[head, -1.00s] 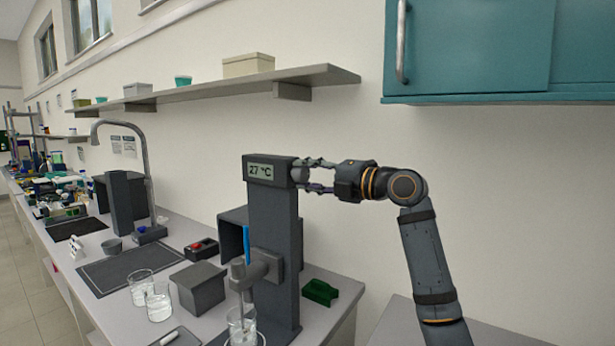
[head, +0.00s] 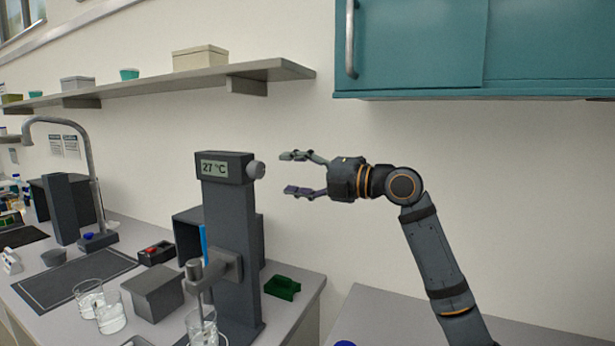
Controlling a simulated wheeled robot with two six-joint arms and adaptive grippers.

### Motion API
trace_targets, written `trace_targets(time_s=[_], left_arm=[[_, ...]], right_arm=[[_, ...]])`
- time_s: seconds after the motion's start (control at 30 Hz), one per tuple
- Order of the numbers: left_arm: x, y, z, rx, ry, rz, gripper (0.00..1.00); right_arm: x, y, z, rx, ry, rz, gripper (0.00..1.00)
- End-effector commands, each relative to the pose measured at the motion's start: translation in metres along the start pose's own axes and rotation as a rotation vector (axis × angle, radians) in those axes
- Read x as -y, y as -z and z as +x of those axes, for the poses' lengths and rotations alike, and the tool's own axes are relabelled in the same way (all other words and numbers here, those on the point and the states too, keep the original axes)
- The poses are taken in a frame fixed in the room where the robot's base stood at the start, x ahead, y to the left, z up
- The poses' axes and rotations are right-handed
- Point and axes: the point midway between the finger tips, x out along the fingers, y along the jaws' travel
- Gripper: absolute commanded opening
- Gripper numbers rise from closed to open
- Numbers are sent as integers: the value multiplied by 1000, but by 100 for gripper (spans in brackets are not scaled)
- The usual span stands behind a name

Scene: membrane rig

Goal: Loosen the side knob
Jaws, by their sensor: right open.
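The membrane rig (head: 232,240) is a dark grey column on the bench with a display (head: 214,168) reading 27 °C. My right gripper (head: 290,174) is open and empty. Its two fingers point left toward the knob, one above and one below the knob's height. A gap of bare wall shows between the fingertips and the knob. My left gripper is not in view.
Below the rig are glass beakers (head: 111,314), a grey box (head: 155,292) and a green holder (head: 282,288). A shelf (head: 190,83) and teal cabinet (head: 420,45) hang above. The wall around my right gripper is clear.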

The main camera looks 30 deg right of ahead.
Motion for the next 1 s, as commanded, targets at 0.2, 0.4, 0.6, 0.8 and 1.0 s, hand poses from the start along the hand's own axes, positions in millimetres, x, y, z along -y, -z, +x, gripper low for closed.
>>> trace_targets(time_s=[0.2, 0.4, 0.6, 0.8, 1.0], left_arm=[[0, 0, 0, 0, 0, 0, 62], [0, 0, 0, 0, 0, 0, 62], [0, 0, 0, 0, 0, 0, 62], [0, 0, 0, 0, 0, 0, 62], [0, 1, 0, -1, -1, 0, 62]], right_arm=[[2, -1, -32, 2, 6, -3, 62], [0, 1, -42, -2, 3, 0, 62], [0, 1, -43, -3, 1, 1, 62], [0, 1, -43, -3, 1, 1, 62], [0, 1, -43, -3, 1, 1, 62]])
